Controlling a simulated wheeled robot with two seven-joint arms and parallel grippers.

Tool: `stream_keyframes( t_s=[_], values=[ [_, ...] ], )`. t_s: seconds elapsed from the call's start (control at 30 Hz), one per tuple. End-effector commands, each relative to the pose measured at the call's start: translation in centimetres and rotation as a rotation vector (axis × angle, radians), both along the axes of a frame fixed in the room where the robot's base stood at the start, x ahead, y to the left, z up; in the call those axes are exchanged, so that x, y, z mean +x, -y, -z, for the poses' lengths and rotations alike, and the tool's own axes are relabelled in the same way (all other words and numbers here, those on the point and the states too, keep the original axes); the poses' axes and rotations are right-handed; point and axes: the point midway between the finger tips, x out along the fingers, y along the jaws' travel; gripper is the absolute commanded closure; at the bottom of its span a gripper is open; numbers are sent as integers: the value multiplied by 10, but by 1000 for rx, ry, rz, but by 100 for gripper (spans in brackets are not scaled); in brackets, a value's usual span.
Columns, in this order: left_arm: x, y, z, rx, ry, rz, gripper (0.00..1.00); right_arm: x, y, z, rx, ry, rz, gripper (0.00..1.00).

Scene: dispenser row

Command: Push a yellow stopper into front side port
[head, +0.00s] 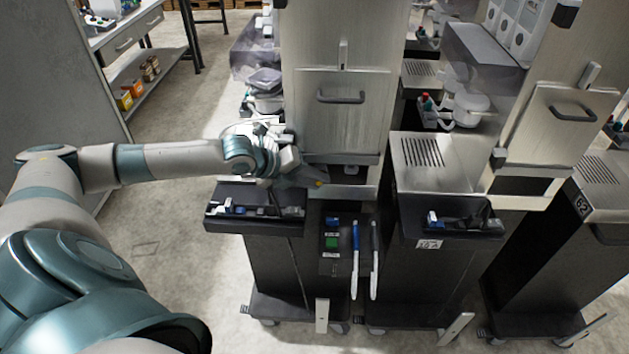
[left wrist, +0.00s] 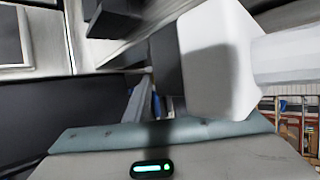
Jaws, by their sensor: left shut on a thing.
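In the left wrist view a white block and my wrist housing fill much of the picture, and no yellow shows. My right gripper is not in view.
A black shelf (head: 254,211) with small items juts out below my left wrist. Blue and white pens (head: 355,260) hang on the dark cabinet front. Another dispenser (head: 440,165) stands to the right. The floor (head: 165,240) at left is clear.

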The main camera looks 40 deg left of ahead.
Motion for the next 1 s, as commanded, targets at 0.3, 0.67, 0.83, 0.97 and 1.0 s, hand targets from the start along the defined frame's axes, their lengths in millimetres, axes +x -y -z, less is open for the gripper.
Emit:
stream_keyframes(
  t_s=[0.3,0.67,0.83,0.97,1.0],
  values=[
    [1,0,0,-1,1,0,56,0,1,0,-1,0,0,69],
    [-4,-3,-4,0,1,0,56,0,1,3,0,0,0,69],
    [-13,-9,-13,2,3,1,56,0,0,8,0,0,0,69],
    [-23,-15,-23,3,2,1,56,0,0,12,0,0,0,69],
    [-27,-17,-26,3,2,0,56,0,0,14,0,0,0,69]
  ],
)
